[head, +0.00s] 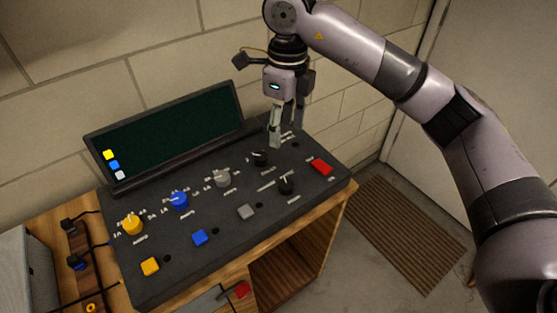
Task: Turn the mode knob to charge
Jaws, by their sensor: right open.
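A dark control panel (220,225) carries a row of knobs: yellow (132,225), blue (179,201), grey (222,178) and black (260,158). A second black knob (287,184) sits nearer the front at the right. The labels are too small to read, so I cannot tell which one is the mode knob or its setting. My right gripper (285,132) points down over the panel's back right part, just behind and right of the rear black knob. It is open, with nothing seen between its fingers. My left gripper is out of view.
A dark screen (170,130) with coloured squares stands behind the panel. Yellow, blue, grey and red (321,167) buttons lie along its front and right. The panel rests on a wooden stand (310,245). A brick wall is behind; a brown mat (405,235) lies right.

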